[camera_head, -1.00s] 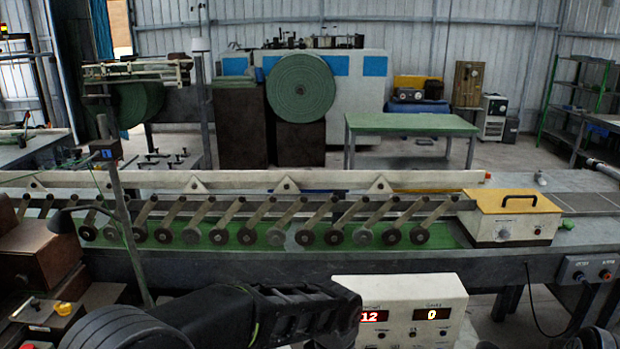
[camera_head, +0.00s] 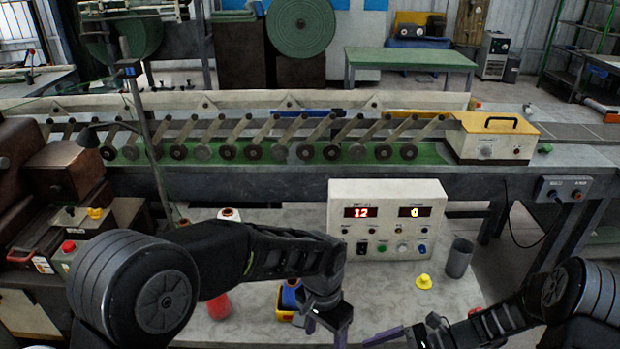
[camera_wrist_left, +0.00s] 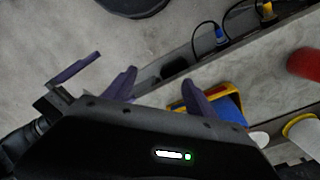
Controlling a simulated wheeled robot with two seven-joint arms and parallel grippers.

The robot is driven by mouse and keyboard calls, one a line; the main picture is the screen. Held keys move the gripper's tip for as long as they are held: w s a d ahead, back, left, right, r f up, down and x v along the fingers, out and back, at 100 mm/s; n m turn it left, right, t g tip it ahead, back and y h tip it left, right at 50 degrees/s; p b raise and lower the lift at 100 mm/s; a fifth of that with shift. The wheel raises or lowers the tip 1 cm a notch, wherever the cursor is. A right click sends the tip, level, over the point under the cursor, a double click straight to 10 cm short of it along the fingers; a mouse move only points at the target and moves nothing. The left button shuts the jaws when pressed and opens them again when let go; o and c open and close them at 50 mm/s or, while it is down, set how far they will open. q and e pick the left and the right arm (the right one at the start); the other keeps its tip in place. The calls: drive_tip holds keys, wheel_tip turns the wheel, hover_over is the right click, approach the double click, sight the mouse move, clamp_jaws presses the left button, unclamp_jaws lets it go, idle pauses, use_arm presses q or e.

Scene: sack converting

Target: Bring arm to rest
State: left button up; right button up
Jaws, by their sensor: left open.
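My left arm comes in from the left in the head view and bends over the grey worktop (camera_head: 260,329). My left gripper (camera_head: 326,327) hangs at its end near the bottom edge, beside a small blue and yellow bin (camera_head: 288,299). Its purple fingers are apart with nothing seen between them; fingertips are cut off. In the left wrist view the bin (camera_wrist_left: 228,106) lies beyond a purple finger. My right gripper (camera_head: 402,338) reaches in from the lower right, one purple finger pointing left; the rest is cut off, so its opening is unclear.
A white control box (camera_head: 387,220) with lit displays stands behind the grippers. A red cylinder (camera_head: 218,305) is beside my left arm. A long roller conveyor (camera_head: 280,150) runs behind.

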use_arm(q)
drive_tip(key=s+a+f+n+h, duration=0.1)
drive_tip(key=s+a+f+n, duration=0.2)
drive_tip(key=f, duration=0.5)
drive_tip(key=s+a+f+n+h, duration=0.1)
drive_tip(key=s+a+f, duration=0.2)
drive_tip(key=s+f, duration=0.35)
drive_tip(key=s+a+f+n+h, duration=0.1)
drive_tip(key=s+a+f+n, duration=0.3)
drive_tip(key=s+f+n, duration=0.2)
drive_tip(key=s+f, duration=0.2)
drive_tip(key=s, duration=0.2)
drive_tip(key=shift+s+a+f+t+h+b, duration=0.15)
drive_tip(key=shift+a+f+t+h+b, duration=0.15)
drive_tip(key=shift+f+t, duration=0.1)
use_arm(e)
drive_tip(key=s+a+f+n+h, duration=0.4)
drive_tip(key=s+f+n, duration=0.3)
drive_tip(key=s+n, duration=0.1)
drive_tip(key=s+a+f+n+h, duration=0.4)
drive_tip(key=s+f+n, duration=0.3)
drive_tip(key=s, duration=0.2)
drive_tip(key=shift+f+n+t, duration=0.4)
drive_tip(key=shift+s+d, duration=0.1)
